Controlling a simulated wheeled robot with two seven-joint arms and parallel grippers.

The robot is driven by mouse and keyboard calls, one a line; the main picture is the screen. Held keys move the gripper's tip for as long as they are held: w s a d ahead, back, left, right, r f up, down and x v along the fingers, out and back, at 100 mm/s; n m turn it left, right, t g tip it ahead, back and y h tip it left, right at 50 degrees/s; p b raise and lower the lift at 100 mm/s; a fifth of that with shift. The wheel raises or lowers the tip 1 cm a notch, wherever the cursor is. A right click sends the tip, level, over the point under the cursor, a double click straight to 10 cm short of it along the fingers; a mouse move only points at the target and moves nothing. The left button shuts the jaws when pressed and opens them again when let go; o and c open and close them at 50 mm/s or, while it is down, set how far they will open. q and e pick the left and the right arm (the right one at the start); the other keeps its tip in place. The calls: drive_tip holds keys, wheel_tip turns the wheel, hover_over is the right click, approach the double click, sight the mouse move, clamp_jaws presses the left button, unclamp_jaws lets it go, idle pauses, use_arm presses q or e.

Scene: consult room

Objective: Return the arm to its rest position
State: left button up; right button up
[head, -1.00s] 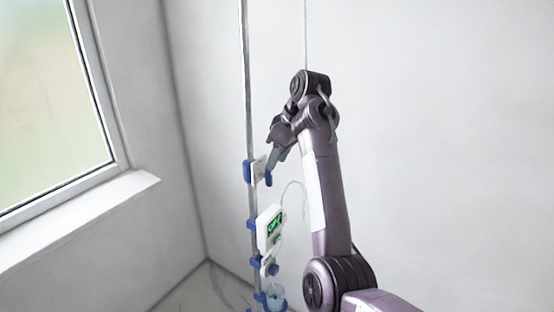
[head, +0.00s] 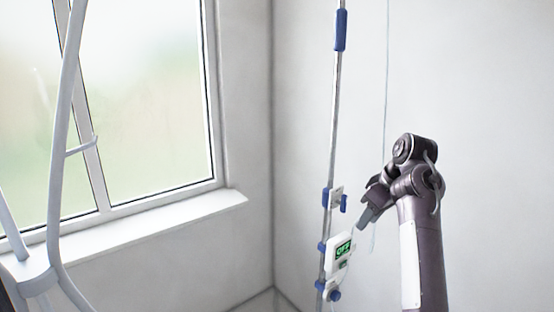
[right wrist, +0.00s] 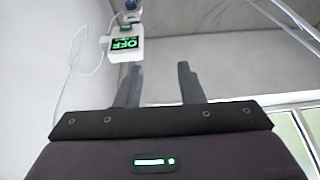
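My right arm (head: 421,245) reaches up from the lower right in the head view, bent at its top. My right gripper (head: 362,222) points down and left, beside the pole and a little to its right. In the right wrist view its two fingers (right wrist: 160,84) stand apart with nothing between them, so it is open and empty. My left gripper is not in any view.
A metal pole (head: 333,130) with blue clamps carries a white device (head: 338,255) with a green "OFF" display, which also shows in the right wrist view (right wrist: 124,44). A thin tube (head: 387,90) hangs behind my arm. A window (head: 145,100) with a sill is at left.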

drive_tip(key=s+f+m+g+h+b, duration=0.15)
drive_tip(key=s+f, duration=0.35)
drive_tip(key=f, duration=1.9)
drive_tip(key=s+f+m+h+b, duration=0.15)
drive_tip(key=s+f, duration=0.25)
drive_tip(key=f, duration=2.1)
drive_tip(key=s+f+m, duration=0.2)
drive_tip(key=s+f, duration=1.9)
drive_tip(key=s, duration=0.3)
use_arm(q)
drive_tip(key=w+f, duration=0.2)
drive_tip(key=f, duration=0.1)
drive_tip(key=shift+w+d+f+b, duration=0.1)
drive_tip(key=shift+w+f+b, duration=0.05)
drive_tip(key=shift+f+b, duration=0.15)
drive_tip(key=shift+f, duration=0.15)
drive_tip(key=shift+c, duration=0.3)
use_arm(e)
drive_tip(key=s+f, duration=0.4)
drive_tip(key=s, duration=0.8)
drive_tip(key=s+d+f, duration=0.1)
drive_tip(key=s+f, duration=0.2)
drive_tip(key=s, duration=0.9)
drive_tip(key=shift+d+f+g, duration=0.2)
drive_tip(key=shift+f+g, duration=0.15)
drive_tip(key=shift+g, duration=0.1)
